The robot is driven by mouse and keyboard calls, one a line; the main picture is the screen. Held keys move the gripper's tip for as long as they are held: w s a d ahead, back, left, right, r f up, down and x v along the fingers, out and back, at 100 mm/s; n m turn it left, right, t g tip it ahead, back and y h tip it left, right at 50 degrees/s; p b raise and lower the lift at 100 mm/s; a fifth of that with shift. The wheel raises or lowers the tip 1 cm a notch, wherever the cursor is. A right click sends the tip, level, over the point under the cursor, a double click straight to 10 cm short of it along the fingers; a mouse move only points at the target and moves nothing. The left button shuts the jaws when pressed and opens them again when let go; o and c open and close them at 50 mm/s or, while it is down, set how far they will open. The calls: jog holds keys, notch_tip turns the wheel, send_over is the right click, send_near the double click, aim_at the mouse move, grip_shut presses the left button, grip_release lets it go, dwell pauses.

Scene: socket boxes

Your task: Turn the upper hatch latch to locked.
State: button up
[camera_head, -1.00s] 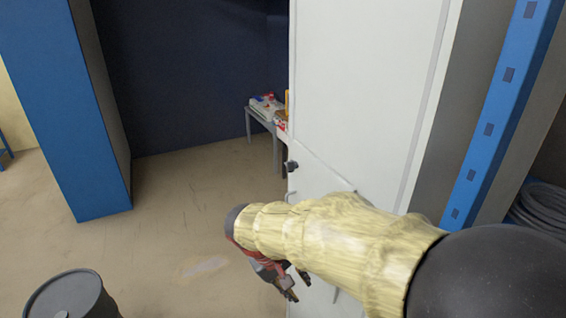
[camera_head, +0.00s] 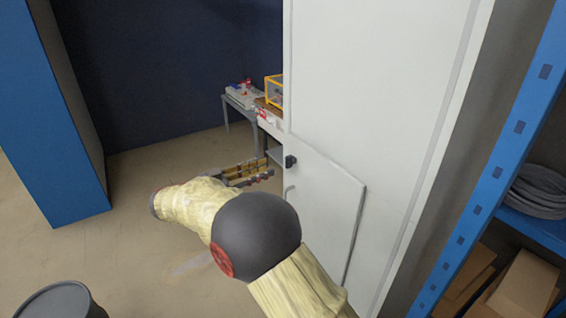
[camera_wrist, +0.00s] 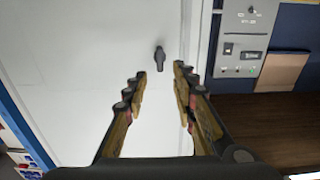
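A small dark latch (camera_head: 290,161) sits at the upper left corner of a white hatch (camera_head: 335,205) on a tall white cabinet. In the wrist view, the latch (camera_wrist: 159,58) has a short grey lever pointing down in the picture. My gripper (camera_head: 270,177) is left of the cabinet face and close to the latch in the head view. The wrist view shows my gripper (camera_wrist: 160,76) open and empty, its fingertips spread below the latch with a gap to it. The hatch's lower left part is hidden behind my arm.
A grey table (camera_head: 240,104) with a yellow-framed box (camera_head: 274,91) stands behind the cabinet's left edge. A blue cabinet (camera_head: 70,130) is at left, a dark barrel (camera_head: 58,302) at lower left. Blue shelving (camera_head: 505,150) with cardboard boxes (camera_head: 528,285) stands at right.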

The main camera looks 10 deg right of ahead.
jog(key=x, duration=0.7)
jog(key=shift+d, duration=0.35)
jog(key=shift+w+f, duration=0.1)
jog(key=c, duration=0.3)
jog(key=c, duration=0.4)
grip_shut()
